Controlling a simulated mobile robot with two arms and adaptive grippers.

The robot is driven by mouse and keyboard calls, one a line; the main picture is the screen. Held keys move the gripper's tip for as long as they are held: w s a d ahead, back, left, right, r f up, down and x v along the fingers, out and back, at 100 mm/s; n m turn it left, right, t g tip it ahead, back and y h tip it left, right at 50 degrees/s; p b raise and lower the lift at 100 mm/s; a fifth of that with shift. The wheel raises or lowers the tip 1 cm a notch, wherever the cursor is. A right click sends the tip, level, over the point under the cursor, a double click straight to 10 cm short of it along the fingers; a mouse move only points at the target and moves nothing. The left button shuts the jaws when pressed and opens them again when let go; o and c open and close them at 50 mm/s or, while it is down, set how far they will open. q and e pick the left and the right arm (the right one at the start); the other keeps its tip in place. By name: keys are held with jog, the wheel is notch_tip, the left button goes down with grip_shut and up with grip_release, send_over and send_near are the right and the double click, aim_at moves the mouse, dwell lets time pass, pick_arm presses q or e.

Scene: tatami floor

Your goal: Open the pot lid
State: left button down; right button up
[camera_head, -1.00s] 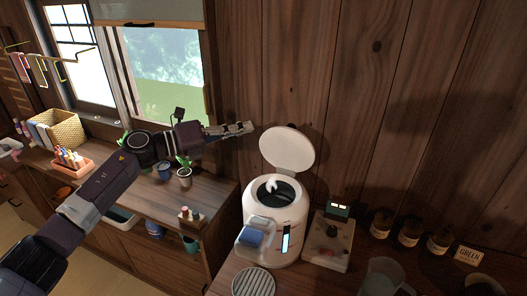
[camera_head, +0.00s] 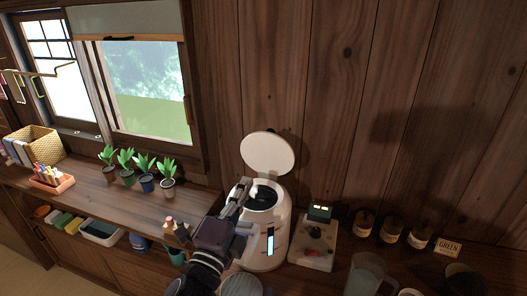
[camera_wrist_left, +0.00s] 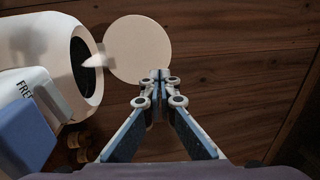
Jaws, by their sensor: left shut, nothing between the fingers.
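The pot is a white, rounded cooker (camera_head: 277,243) with a lit display on its front. Its round white lid (camera_head: 268,153) stands raised at the back, and the dark opening shows. In the left wrist view the pot (camera_wrist_left: 35,42) is at the left, with the open lid (camera_wrist_left: 138,48) beyond it. A white piece (camera_wrist_left: 97,62) sticks out of the opening. My left gripper (camera_head: 243,187) is in front of the pot's left side, its fingers shut and empty. In the wrist view the fingertips (camera_wrist_left: 160,75) meet below the lid. My arm hides part of the pot's front. The right gripper is not seen.
A small device (camera_head: 314,244) stands right of the pot, then several jars (camera_head: 391,229) and a "GREEN" sign (camera_head: 448,247). A glass pitcher (camera_head: 364,275) is in front. Several potted plants (camera_head: 168,170) line the left counter. A wooden wall stands behind.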

pick_arm(q)
jog(key=p, duration=0.4)
send_near(265, 141)
jog(key=x, duration=0.5)
jog(key=shift+d+f, duration=0.1)
jog(key=shift+x, duration=1)
jog(key=shift+f, duration=0.15)
jog(key=shift+b+x, duration=0.6)
jog(key=shift+x, duration=1.4)
jog(key=shift+s+r, duration=0.15)
jog(key=shift+r, duration=0.05)
